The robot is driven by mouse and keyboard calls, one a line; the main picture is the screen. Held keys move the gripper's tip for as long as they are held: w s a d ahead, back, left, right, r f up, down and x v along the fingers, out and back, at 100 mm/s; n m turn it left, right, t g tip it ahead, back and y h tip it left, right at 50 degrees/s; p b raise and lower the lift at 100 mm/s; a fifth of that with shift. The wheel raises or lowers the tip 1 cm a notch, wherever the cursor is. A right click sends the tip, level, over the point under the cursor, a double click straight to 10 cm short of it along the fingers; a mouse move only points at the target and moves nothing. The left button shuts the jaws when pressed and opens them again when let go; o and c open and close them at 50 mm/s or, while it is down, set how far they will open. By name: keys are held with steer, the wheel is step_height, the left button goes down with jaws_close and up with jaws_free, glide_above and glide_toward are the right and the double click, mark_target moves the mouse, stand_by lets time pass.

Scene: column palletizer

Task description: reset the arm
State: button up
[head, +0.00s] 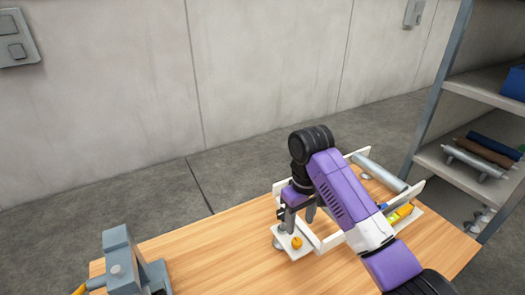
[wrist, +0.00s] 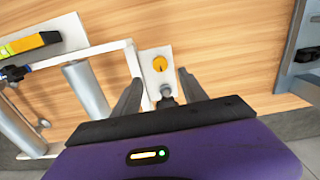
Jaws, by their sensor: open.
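My gripper (head: 298,216) is on my purple arm, pointing down over the wooden table. In the wrist view its two dark fingers (wrist: 160,95) are spread apart with nothing clasped between them. Just beyond the fingertips is a white plate (head: 305,252) with a round orange-yellow knob (head: 297,243); the knob also shows in the wrist view (wrist: 159,64). A small grey rounded part (wrist: 167,95) shows between the fingers; I cannot tell whether it touches them. My arm hides part of the white frame (head: 360,153) behind it.
A grey cylinder (head: 381,170) lies at the white frame's back right. A yellow-and-black item (wrist: 30,43) sits beside the frame. A grey fixture (head: 122,262) stands at the table's left. A metal shelf (head: 465,168) rises at right. Bare wood (head: 215,240) lies between fixture and plate.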

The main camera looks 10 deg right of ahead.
steer(key=shift+w+a, duration=0.1)
steer(key=shift+w, duration=0.25)
steer(key=w+a+r+t+y, duration=0.35)
steer(key=w+a+t, duration=0.25)
steer(key=w+t, duration=0.35)
steer(key=s+d+f+m+t+h+b, duration=0.1)
steer(key=s+d+f+b, duration=0.1)
steer(key=s, duration=1.6)
steer(key=s+d+f+m+t+h+b, duration=0.1)
steer(key=s+d+f+t+b, duration=0.1)
steer(key=s, duration=1.6)
steer(key=s+d+f+m+t+h+b, duration=0.1)
steer(key=s+d+f+m+t+b, duration=0.1)
steer(key=s, duration=1.6)
steer(key=shift+d+f+b, duration=0.25)
steer(key=shift+f+b, duration=0.5)
steer(key=shift+h, duration=0.25)
